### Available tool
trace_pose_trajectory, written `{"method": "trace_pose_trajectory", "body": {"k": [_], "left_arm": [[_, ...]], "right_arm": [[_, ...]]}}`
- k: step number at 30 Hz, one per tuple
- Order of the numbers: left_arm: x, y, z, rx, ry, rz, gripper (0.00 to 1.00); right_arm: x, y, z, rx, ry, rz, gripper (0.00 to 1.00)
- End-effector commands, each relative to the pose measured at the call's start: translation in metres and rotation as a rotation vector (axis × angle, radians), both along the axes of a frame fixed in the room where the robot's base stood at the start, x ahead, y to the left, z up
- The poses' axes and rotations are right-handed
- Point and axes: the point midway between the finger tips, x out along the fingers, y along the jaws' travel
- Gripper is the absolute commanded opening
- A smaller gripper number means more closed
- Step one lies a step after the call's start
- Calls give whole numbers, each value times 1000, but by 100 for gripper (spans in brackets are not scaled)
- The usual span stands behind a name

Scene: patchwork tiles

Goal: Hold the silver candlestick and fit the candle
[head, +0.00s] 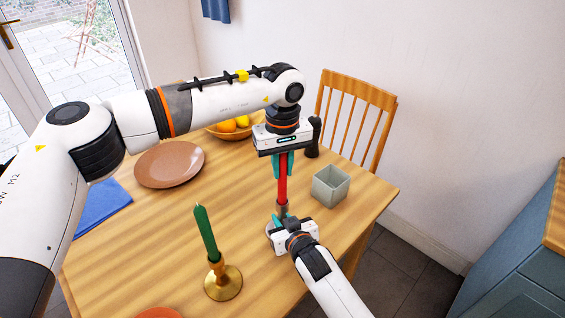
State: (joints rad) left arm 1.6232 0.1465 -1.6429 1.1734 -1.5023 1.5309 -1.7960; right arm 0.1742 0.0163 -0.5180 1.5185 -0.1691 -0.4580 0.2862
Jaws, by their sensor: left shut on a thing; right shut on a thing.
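A red candle (282,187) stands upright below my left gripper (283,162), whose teal fingers are shut on its upper part. The candle's lower end meets the top of the silver candlestick (282,207); I cannot tell how deep it sits. My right gripper (280,222) is shut on the candlestick from the front right. The gripper body hides much of the candlestick's stem and base. A brass candlestick (223,282) with a green candle (206,233) stands at the front left, apart from both grippers.
A grey square pot (330,186) stands right of the red candle. A dark pepper mill (314,138), a fruit bowl (223,133), a terracotta plate (169,164) and a blue napkin (101,207) are on the wooden table (160,225). A chair (355,115) stands behind.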

Motion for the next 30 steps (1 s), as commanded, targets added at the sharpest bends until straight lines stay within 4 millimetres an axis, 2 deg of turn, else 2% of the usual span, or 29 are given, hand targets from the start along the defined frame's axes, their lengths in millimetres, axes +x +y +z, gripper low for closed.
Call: {"method": "trace_pose_trajectory", "body": {"k": [12, 13, 17, 18, 26, 30], "left_arm": [[0, 0, 0, -1, 0, 0, 0], [0, 0, 0, -1, 0, 0, 21], [0, 0, 0, -1, 0, 0, 42], [0, 0, 0, -1, 0, 0, 45], [0, 0, 0, -1, 0, 0, 45], [1, 0, 12, -1, -3, 0, 45]], "right_arm": [[0, 0, 0, 1, 0, 0, 0], [0, 0, 0, 1, 0, 0, 0], [0, 0, 0, 0, 0, 0, 0], [0, 0, 0, 0, 0, 0, 0], [0, 0, 0, 0, 0, 0, 0], [0, 0, 0, 1, 0, 0, 0]]}}
